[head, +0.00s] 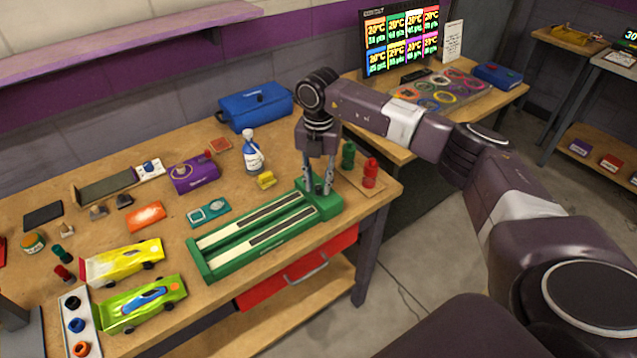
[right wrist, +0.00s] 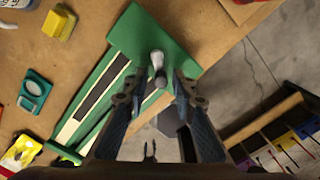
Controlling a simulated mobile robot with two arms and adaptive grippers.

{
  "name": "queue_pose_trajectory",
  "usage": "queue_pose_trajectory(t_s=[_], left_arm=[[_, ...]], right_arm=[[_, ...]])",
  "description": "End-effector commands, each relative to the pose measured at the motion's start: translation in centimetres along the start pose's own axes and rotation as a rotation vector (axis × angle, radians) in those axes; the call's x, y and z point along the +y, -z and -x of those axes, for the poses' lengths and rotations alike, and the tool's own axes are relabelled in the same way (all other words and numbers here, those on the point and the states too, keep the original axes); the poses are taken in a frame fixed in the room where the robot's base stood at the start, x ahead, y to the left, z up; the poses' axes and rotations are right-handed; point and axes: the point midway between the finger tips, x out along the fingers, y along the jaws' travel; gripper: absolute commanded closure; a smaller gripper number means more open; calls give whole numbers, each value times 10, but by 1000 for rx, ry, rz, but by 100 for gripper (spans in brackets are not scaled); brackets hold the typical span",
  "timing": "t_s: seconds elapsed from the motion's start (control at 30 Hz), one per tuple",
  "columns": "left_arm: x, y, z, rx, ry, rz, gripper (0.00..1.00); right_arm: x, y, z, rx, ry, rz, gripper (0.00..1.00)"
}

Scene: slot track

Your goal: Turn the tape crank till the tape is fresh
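The green tape cleaner (head: 205,262) lies on the wooden bench, with two pale lanes carrying dark strips; it also shows in the right wrist view (right wrist: 150,28). Its grey crank (right wrist: 157,60) stands on the green block at the right end, with a darker knob on its near end. My right gripper (head: 318,188) points down over that block. In the right wrist view its two fingers (right wrist: 158,84) are apart, with the crank knob between their tips; I cannot see either finger touching it. My left gripper is not in view.
A green bottle (head: 348,155) and a red bottle (head: 370,173) stand close right of the gripper. A yellow block (head: 265,180) and a spray bottle (head: 252,152) stand behind the track. Two toy cars (head: 122,262) lie at left. The bench's front edge is near.

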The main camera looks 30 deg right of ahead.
Motion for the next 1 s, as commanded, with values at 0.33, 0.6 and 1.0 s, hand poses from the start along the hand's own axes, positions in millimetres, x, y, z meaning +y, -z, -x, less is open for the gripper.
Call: queue_pose_trajectory(t_s=[0.33, 0.6, 1.0], left_arm=[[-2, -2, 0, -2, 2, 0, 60], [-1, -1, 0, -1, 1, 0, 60], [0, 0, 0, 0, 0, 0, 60]], right_arm=[[-1, 2, 0, 5, 4, 2, 70], [0, 0, 43, 1, 1, 1, 70], [0, 0, 111, 3, 2, 1, 70]])
